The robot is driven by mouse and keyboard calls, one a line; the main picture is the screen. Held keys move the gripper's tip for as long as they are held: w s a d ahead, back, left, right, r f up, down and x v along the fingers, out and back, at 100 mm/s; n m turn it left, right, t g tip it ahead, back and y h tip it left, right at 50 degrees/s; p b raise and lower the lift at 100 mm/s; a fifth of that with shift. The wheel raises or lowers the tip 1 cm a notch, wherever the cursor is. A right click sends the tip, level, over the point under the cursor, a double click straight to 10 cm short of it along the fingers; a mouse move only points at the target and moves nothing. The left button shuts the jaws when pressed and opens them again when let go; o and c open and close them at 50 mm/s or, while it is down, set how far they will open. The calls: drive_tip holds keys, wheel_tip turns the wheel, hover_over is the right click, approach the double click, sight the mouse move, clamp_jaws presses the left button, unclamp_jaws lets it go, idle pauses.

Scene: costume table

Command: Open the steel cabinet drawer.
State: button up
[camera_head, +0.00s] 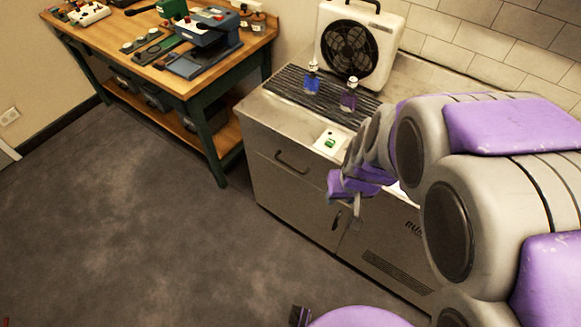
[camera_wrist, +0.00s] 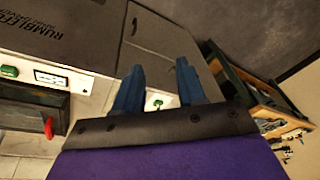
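The steel cabinet (camera_head: 300,206) stands against the wall. Its drawer (camera_head: 268,153) is at the upper left of the front and looks flush and shut. A dark bar handle (camera_head: 291,162) is on the drawer. My gripper (camera_head: 350,200) is to the right of the drawer handle, in front of the cabinet, partly hidden by my arm. In the wrist view my gripper (camera_wrist: 160,66) shows two blue fingers spread apart with nothing between them. The cabinet front (camera_wrist: 150,30) is beyond the fingertips in that view.
A lower door handle (camera_head: 336,219) is below the drawer. On the cabinet top are a fan (camera_head: 354,50), a blue bottle (camera_head: 312,82), a purple bottle (camera_head: 348,98) and a small white-and-green item (camera_head: 330,142). A wooden workbench (camera_head: 135,70) stands left. The floor in front is clear.

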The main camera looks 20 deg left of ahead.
drive_tip(key=w+a+f+n+t+h+b, duration=0.1)
drive_tip(key=w+a+f+n+t, duration=0.15)
drive_tip(key=w+a+f, duration=0.55)
drive_tip(key=w+a+f+n+t+b, duration=0.1)
drive_tip(key=w+a+f+n+t, duration=0.25)
drive_tip(key=f, duration=0.55)
drive_tip(key=s+a+f+n+t+b, duration=0.1)
drive_tip(key=s+a+f+n+t, duration=0.3)
drive_tip(key=a+f+n+t, duration=0.55)
drive_tip(key=w+f+g+b, duration=0.1)
drive_tip(key=w+f+b, duration=0.1)
drive_tip(key=w, duration=0.6)
drive_tip(key=w+d+f+m+b, duration=0.1)
drive_tip(key=w+f+b, duration=0.1)
drive_tip(key=w, duration=0.7)
drive_tip(key=shift+w+d+f+g+b, duration=0.25)
drive_tip(key=shift+f+g+b, duration=0.1)
drive_tip(key=shift+b, duration=0.15)
drive_tip(key=shift+m, duration=0.35)
clamp_jaws()
drive_tip(key=shift+s+f, duration=0.1)
